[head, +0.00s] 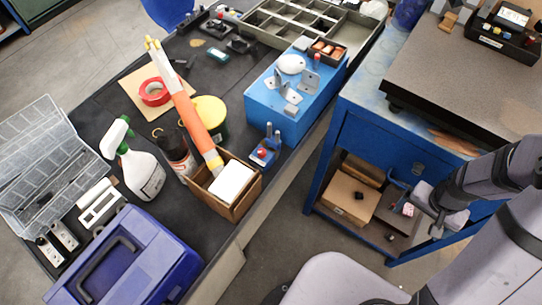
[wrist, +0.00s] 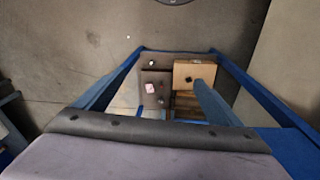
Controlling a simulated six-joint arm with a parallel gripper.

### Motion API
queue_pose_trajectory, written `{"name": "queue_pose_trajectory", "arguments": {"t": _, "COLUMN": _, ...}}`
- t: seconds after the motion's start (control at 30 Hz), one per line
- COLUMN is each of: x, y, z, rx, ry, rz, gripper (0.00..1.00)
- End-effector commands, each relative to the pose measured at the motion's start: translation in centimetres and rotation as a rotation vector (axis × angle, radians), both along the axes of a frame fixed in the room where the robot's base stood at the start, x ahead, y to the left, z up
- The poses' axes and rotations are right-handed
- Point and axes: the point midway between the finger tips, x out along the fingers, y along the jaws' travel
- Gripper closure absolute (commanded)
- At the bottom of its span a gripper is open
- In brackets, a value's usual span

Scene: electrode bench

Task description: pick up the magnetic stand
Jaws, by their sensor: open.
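A small blue block with a red part and two upright blue posts (head: 264,153) stands on the dark bench mat, right of the open cardboard box; it looks like the magnetic stand, though I cannot be sure. My gripper (head: 437,222) is at the right in the head view, in front of the blue workbench's lower shelf and well away from that block. It is open, and I see nothing held in it. The wrist view looks down over the workbench frame and floor; the block does not show there.
A blue box with metal brackets (head: 273,111) stands behind the block. The cardboard box (head: 216,205) is close on its left. The blue workbench (head: 349,150) has a shelf with a wooden box (head: 347,197), also in the wrist view (wrist: 193,73). An aisle separates the benches.

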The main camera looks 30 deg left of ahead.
Motion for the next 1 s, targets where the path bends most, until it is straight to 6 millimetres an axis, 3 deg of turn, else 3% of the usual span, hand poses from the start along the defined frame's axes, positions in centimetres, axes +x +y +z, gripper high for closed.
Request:
{"name": "queue_pose_trajectory", "arguments": {"t": 0.03, "x": 0.5, "y": -0.1, "z": -2.6, "rx": 0.003, "ry": 0.002, "rz": -0.011, "gripper": 0.11}}
{"name": "queue_pose_trajectory", "arguments": {"t": 0.2, "x": 2.4, "y": 0.1, "z": -9.1, "rx": 0.027, "ry": -0.023, "rz": -0.041, "gripper": 0.11}}
{"name": "queue_pose_trajectory", "arguments": {"t": 0.57, "x": 2.8, "y": 1.1, "z": -18.4, "rx": 0.091, "ry": -0.047, "rz": -0.087, "gripper": 0.11}}
{"name": "queue_pose_trajectory", "arguments": {"t": 0.77, "x": 6.2, "y": 6.3, "z": -18.1, "rx": 0.189, "ry": -0.222, "rz": 0.166, "gripper": 0.11}}
{"name": "queue_pose_trajectory", "arguments": {"t": 0.87, "x": 7.3, "y": 9.8, "z": -17.6, "rx": 0.259, "ry": -0.315, "rz": 0.309, "gripper": 0.11}}
{"name": "queue_pose_trajectory", "arguments": {"t": 1.0, "x": 7.8, "y": 16.2, "z": -15.9, "rx": 0.397, "ry": -0.461, "rz": 0.531, "gripper": 0.11}}
